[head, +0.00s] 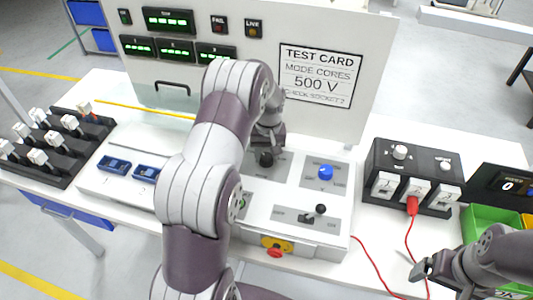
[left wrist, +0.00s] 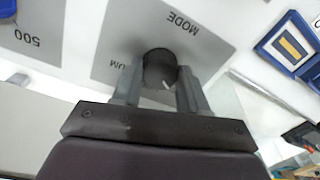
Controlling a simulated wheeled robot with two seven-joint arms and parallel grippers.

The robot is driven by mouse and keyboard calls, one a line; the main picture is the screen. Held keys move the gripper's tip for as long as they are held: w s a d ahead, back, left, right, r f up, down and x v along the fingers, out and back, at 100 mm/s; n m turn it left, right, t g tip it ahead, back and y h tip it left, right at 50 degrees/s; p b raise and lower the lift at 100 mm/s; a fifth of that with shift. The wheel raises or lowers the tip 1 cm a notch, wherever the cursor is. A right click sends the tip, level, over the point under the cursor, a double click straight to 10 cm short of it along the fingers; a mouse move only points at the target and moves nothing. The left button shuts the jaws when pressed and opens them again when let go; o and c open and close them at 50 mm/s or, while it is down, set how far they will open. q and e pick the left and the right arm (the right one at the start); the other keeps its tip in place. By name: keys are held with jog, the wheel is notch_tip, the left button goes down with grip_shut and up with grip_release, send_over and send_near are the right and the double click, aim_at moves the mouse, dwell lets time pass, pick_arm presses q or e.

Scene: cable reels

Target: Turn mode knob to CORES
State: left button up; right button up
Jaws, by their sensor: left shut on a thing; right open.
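The black mode knob (left wrist: 160,70) sits on a grey plate (left wrist: 125,45) lettered MODE in the left wrist view, where the plate appears upside down. My left gripper (left wrist: 158,88) has its two fingers on either side of the knob and is shut on it. A white pointer mark shows on the knob's side near the fingers. In the head view the knob (head: 266,160) is a dark shape under my left gripper (head: 266,145), partly hidden by my arm. My right gripper (head: 421,270) is open and empty at the lower right.
A test card (head: 318,77) on the upright panel reads MODE CORES, 500 V. A blue knob (head: 326,173) and a black-tipped lever (head: 320,209) are right of the mode knob. A red button (head: 276,253) is at the front. A socket box (head: 414,180) with a red plug stands right.

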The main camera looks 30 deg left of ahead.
aim_at(267, 156)
pick_arm(q)
jog(key=shift+w+r+n, duration=0.1)
jog(key=shift+r+n, duration=0.05)
jog(key=shift+n, duration=0.35)
jog(key=o, duration=1.1)
jog(key=shift+c, duration=0.2)
jog(key=shift+r, duration=0.1)
notch_tip(267, 156, up, 6)
jog(key=shift+d+f+b, duration=0.1)
jog(key=shift+f+b, duration=0.05)
jog(key=shift+b, duration=0.5)
notch_tip(267, 156, up, 7)
jog(key=p, duration=0.4)
jog(key=shift+p, duration=0.3)
